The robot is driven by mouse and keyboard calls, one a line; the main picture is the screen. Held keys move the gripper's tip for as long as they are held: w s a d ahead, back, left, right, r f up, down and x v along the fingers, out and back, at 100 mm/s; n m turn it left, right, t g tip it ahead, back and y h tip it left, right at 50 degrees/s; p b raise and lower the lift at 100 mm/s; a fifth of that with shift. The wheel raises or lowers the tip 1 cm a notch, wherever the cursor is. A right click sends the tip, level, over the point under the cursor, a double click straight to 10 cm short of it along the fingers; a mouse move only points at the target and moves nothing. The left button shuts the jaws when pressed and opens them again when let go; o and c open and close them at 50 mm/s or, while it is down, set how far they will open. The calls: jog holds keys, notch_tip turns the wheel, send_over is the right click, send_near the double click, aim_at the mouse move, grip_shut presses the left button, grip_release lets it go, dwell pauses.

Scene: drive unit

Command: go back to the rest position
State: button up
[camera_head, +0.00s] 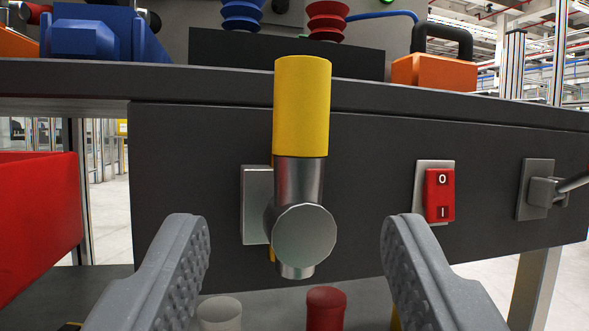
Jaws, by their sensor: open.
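My gripper (296,258) is open, with its two grey ridged fingers at the bottom left and bottom right of the view. Nothing is held between them. Ahead, between the fingers in the picture, is a valve with an upright yellow handle (302,105) and a round metal body (304,235). It is mounted on the dark front panel (190,180) of the drive unit. I cannot tell the exact distance from the fingertips to the valve.
A red rocker switch (439,194) and a plug or lever on a grey plate (537,188) are right of the valve. A red bin (38,215) stands at left. Below are a red knob (326,307) and a pale one (220,312). An orange box (434,73) sits on top.

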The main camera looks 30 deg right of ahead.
jog(key=w+a+r+m+y, duration=0.1)
jog(key=w+a+r+y, duration=0.15)
jog(key=w+r, duration=0.55)
jog(key=w+a+r+y, duration=0.1)
jog(key=w+a+r, duration=0.2)
jog(key=r, duration=0.9)
jog(key=s+a+r+n+g+y, duration=0.1)
jog(key=a+r+y, duration=0.2)
jog(key=r, duration=0.9)
jog(key=a+r+n+y, duration=0.1)
jog(key=a+r+y, duration=0.1)
jog(key=r, duration=0.9)
jog(key=s+a+r+n+g+y, duration=0.1)
jog(key=s+a+r+n+y, duration=0.1)
jog(key=s+r, duration=0.75)
jog(key=s+a+r+n+y, duration=0.1)
jog(key=s+r+y, duration=0.1)
jog(key=s+r, duration=0.75)
jog(key=s+r+g, duration=0.1)
jog(key=s+r, duration=0.4)
jog(key=s, duration=0.4)
jog(key=s+d+r+n+g+h, duration=0.1)
jog(key=s+r, duration=0.5)
jog(key=s, duration=0.3)
jog(key=shift+s+d+r+n, duration=0.25)
jog(key=shift+s+r+n, duration=0.05)
jog(key=shift+s, duration=0.05)
